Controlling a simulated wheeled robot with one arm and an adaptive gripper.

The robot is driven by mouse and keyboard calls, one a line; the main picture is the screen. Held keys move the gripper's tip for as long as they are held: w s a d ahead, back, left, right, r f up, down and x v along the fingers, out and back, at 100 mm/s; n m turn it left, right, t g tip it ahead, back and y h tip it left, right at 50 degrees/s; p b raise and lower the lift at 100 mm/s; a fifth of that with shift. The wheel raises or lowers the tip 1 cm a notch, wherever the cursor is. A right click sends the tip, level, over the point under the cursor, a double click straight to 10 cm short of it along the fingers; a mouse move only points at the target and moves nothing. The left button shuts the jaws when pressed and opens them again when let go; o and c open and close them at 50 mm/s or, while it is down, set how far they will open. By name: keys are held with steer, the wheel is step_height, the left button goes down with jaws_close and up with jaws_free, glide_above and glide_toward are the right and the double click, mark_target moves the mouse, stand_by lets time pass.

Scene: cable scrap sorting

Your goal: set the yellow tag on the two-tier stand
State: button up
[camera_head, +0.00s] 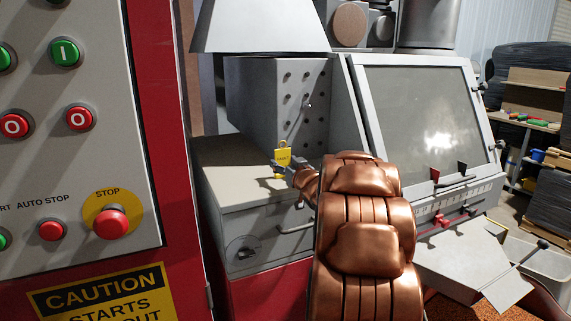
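The yellow tag (283,156) is upright, with a loop at its top and small dark print on its face. My gripper (279,167) is small in view at the end of my copper-coloured arm and appears shut on the tag's lower part. A bit of yellow shows below the fingers. The tag is in front of the grey machine's box and appears above its flat ledge; the gap to the ledge is hard to judge. I cannot make out a two-tier stand for certain.
A grey box with dark knobs (290,92) rises behind the ledge (225,160). A control panel (75,190) with buttons fills the left. A windowed cabinet (420,110) stands right of my arm. Shelving (535,125) is at the far right. My arm hides the middle.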

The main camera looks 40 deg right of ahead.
steer(key=shift+o, duration=1.4)
steer(key=shift+r, duration=0.15)
steer(key=b+v, duration=0.1)
steer(key=v, duration=1.1)
